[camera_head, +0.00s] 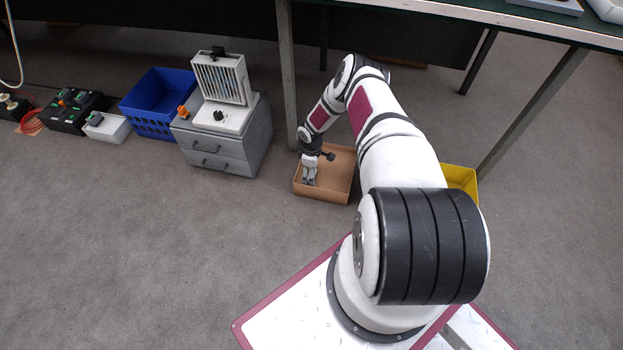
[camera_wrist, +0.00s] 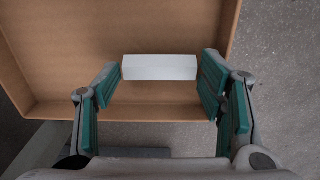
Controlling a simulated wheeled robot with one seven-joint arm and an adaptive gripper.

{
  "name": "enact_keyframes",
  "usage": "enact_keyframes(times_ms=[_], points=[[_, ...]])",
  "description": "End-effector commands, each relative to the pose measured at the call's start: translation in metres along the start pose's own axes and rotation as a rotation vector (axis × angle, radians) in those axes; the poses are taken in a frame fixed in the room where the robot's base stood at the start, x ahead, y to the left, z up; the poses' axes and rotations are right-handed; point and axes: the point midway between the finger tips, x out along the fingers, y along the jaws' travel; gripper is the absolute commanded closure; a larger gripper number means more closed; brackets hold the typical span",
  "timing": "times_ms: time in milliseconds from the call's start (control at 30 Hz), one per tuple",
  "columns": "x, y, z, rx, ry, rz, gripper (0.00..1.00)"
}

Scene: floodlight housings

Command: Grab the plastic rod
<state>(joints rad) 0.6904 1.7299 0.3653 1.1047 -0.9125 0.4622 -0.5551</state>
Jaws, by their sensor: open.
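A white plastic rod (camera_wrist: 160,67), a short block-like bar, shows in the wrist view inside a brown cardboard box (camera_wrist: 60,60). My gripper (camera_wrist: 160,80) is open, with one finger near each end of the rod. Small gaps seem to remain at both ends, though contact at the right end is hard to tell. In the head view my gripper (camera_head: 310,182) points down into the box (camera_head: 325,196) on the floor. I cannot make out the rod there.
A grey drawer unit (camera_head: 225,158) with a white device (camera_head: 220,80) on top stands left of the box. A blue crate (camera_head: 155,125) is farther left. A yellow bin (camera_head: 460,180) sits partly behind my arm. A table leg (camera_head: 288,80) rises behind the box. Front-left floor is clear.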

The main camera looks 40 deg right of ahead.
Motion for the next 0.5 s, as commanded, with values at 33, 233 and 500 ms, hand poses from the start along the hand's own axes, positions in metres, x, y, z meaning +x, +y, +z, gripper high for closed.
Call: enact_keyframes(times_ms=[33, 233, 500], points=[[0.0082, -0.0003, 0.0002, 0.002, 0.001, -0.001, 0.37], [0.0096, 0.0002, 0.0, 0.001, 0.0, 0.0, 0.37], [0.0095, 0.0, 0.0001, 0.0, 0.0, 0.0, 0.63]])
